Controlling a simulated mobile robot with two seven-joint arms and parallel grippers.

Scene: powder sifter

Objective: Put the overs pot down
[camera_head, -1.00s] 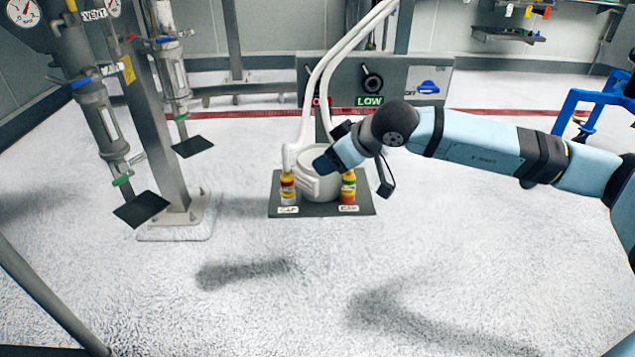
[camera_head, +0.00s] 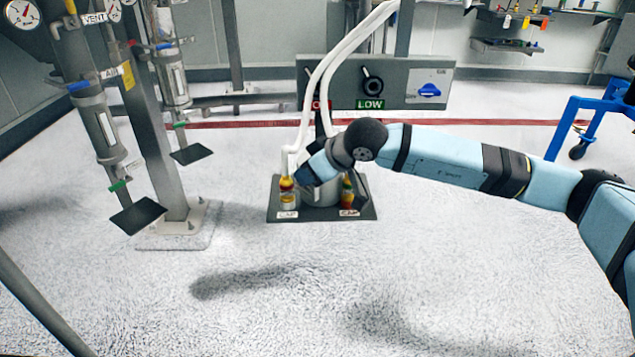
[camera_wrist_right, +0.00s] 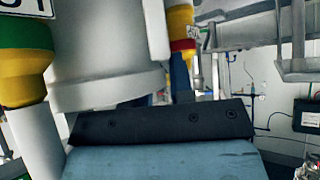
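My right gripper (camera_head: 308,176) is at the front left of a white round vessel (camera_head: 324,192), in front of part of it. In the right wrist view the vessel (camera_wrist_right: 108,50) stands close above the dark gripper body (camera_wrist_right: 165,122). I cannot make out the fingertips or anything between them. A red-and-yellow fitting (camera_head: 287,190) is at the vessel's left and another fitting with yellow and red (camera_head: 347,193) at its right. I cannot tell any separate overs pot apart from these parts. My left gripper is out of view.
The vessel stands over a dark labelled plate (camera_head: 325,214). A steel post (camera_head: 155,140) with gauges stands left. A blue frame (camera_head: 590,125) is at right. The front floor is clear.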

